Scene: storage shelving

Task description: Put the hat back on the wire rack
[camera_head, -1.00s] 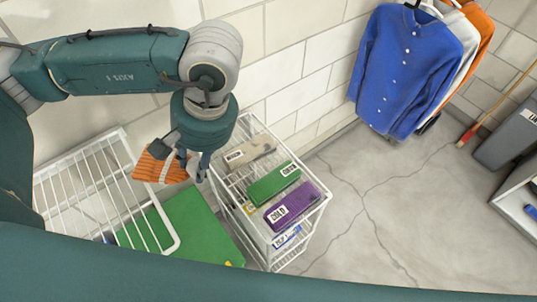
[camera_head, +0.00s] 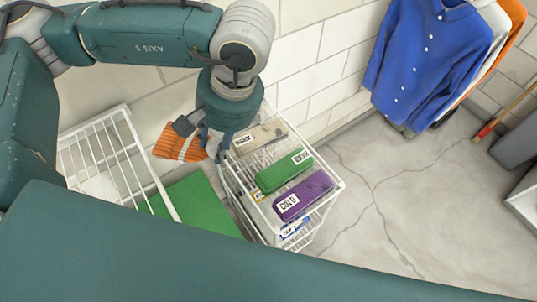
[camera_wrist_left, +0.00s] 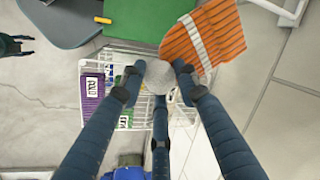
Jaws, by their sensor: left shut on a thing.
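The hat (camera_head: 180,143) is orange knit with a pale stripe. In the left wrist view the hat (camera_wrist_left: 203,38) has a grey-white pompom between the fingers. My left gripper (camera_head: 213,148) is shut on it at the pompom, and the hat hangs out to the left in the head view. In the left wrist view the left gripper (camera_wrist_left: 160,82) shows its dark fingers around the pompom. A white wire rack (camera_head: 335,190) with boxes on its top stands just right of the gripper. My right gripper (camera_wrist_left: 24,45) shows small at the left wrist view's edge, fingers apart.
Grey, green and purple labelled boxes (camera_head: 303,195) lie on the rack top. A white wire shelf (camera_head: 125,125) and a green panel (camera_head: 195,205) are at left. Shirts (camera_head: 425,60) hang at upper right. The grey floor (camera_head: 400,220) right of the rack is clear.

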